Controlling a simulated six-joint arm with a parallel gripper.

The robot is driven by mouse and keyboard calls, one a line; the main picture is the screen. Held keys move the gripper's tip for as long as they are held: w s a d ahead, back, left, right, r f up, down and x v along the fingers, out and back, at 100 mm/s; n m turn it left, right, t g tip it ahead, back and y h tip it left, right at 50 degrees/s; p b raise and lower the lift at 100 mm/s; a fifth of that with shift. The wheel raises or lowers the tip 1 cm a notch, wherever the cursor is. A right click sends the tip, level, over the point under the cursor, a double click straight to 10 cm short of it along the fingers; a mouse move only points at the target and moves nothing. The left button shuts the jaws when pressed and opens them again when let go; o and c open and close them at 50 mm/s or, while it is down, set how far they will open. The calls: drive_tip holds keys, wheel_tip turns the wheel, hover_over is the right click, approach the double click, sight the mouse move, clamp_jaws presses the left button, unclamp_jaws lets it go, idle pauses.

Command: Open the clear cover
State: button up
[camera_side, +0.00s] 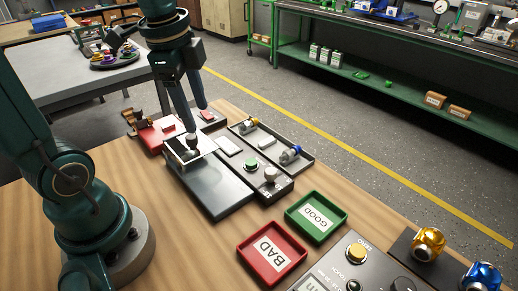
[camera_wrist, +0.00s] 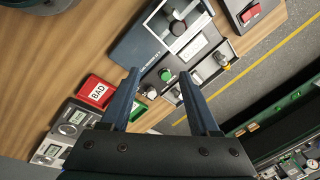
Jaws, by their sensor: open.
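The clear cover (camera_side: 180,157) is a pale-edged, see-through square on the far end of a dark grey instrument box (camera_side: 215,185). A dark round knob (camera_side: 192,141) stands at the cover. The cover looks shut and flat. In the wrist view the cover (camera_wrist: 165,22) shows at the top, with its knob (camera_wrist: 177,27) near its middle. My gripper (camera_side: 196,119) is above the far end of the box, fingers pointing down, close to the knob. In the wrist view my gripper (camera_wrist: 160,75) is open with nothing between its fingers, and the knob lies beyond the fingertips.
Beside the box is a panel with a green button (camera_side: 250,163) and a tray holding small parts (camera_side: 291,154). A red BAD tray (camera_side: 243,259) and green GOOD tray (camera_side: 340,226) stand nearer. A red switch block (camera_side: 158,136) sits behind. Bare wood lies left of the box.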

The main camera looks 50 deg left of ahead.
drive_tip(key=g, duration=0.2)
hover_over(191, 137)
wheel_tip(191, 137, down, 4)
drive_tip(key=shift+w+r+n+h, duration=0.15)
drive_tip(key=shift+r+n+h, duration=0.15)
drive_tip(key=shift+n, duration=0.1)
drive_tip(key=shift+f, duration=2.75)
clamp_jaws()
